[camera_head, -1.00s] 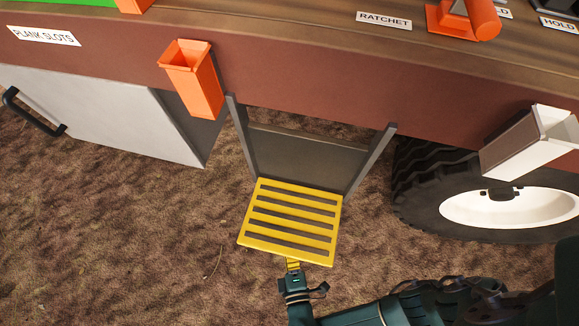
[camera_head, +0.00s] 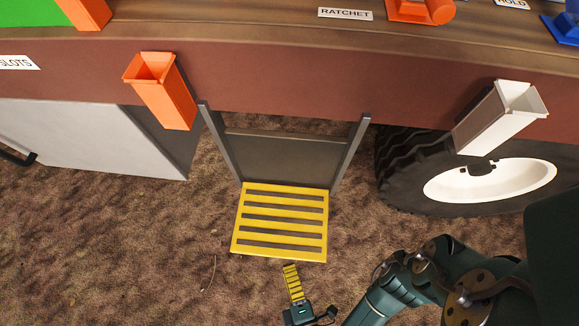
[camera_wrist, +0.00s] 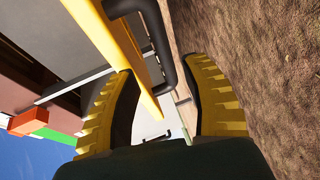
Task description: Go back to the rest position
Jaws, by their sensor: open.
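My gripper (camera_head: 289,267) is in the lower middle of the head view, just in front of the yellow slatted step (camera_head: 280,251). The step hangs between two grey rails (camera_head: 221,145) below the brown-red side of the platform. In the wrist view, both ridged fingers stand wide apart with nothing gripped (camera_wrist: 160,70). A yellow edge (camera_wrist: 108,38), seemingly the step, and a black bent bar (camera_wrist: 166,60) show beyond them; I cannot tell how far off they are.
An orange holder (camera_head: 165,100) hangs left of the step and a white holder (camera_head: 494,122) to the right. A large tyre (camera_head: 405,170) stands at right. A light grey cabinet (camera_head: 90,138) is at left. Brown ground (camera_head: 120,250) is open in front.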

